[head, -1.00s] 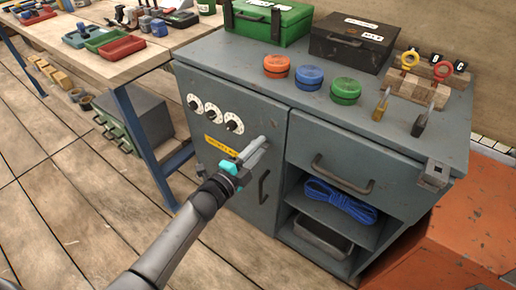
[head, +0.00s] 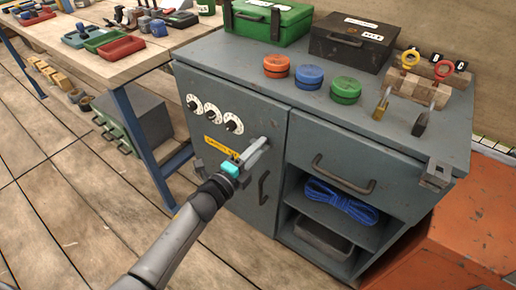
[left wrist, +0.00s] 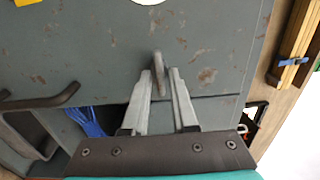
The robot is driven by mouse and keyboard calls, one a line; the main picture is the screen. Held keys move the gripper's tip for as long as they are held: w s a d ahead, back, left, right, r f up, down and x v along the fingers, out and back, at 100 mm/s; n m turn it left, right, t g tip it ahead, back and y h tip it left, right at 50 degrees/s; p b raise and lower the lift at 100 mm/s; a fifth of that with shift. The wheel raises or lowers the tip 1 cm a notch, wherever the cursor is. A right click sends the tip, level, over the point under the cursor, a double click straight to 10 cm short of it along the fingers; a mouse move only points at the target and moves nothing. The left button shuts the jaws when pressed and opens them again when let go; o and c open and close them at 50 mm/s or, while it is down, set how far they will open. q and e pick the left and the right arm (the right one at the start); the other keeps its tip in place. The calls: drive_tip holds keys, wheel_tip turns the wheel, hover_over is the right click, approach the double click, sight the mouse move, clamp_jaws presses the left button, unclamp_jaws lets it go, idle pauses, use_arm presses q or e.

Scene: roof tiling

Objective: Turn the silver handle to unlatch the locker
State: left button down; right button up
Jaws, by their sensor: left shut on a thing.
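The grey locker door (head: 205,160) is closed, with three white dials (head: 212,113) and a yellow label (head: 221,148) on it. The silver handle shows in the left wrist view (left wrist: 158,68) as a thin bar standing out from the door between my fingertips. My left gripper (head: 262,144) is at the door's right side, below and right of the dials, and is shut on this handle. In the head view its fingers hide most of the handle. A dark pull handle (head: 263,187) is just below. My right gripper is not in view.
Right of the door are a drawer with a dark handle (head: 343,176) and an open shelf with blue rope (head: 341,201). Colored round tins (head: 309,77) and boxes stand on top. A wooden workbench (head: 100,75) is at the left.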

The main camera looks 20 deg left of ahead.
use_arm(q)
drive_tip(key=c, duration=0.9)
unclamp_jaws()
drive_tip(key=p+v, duration=0.3)
drive_tip(key=v, duration=1.2)
drive_tip(key=shift+s+p, duration=0.15)
drive_tip(key=shift+p, duration=0.15)
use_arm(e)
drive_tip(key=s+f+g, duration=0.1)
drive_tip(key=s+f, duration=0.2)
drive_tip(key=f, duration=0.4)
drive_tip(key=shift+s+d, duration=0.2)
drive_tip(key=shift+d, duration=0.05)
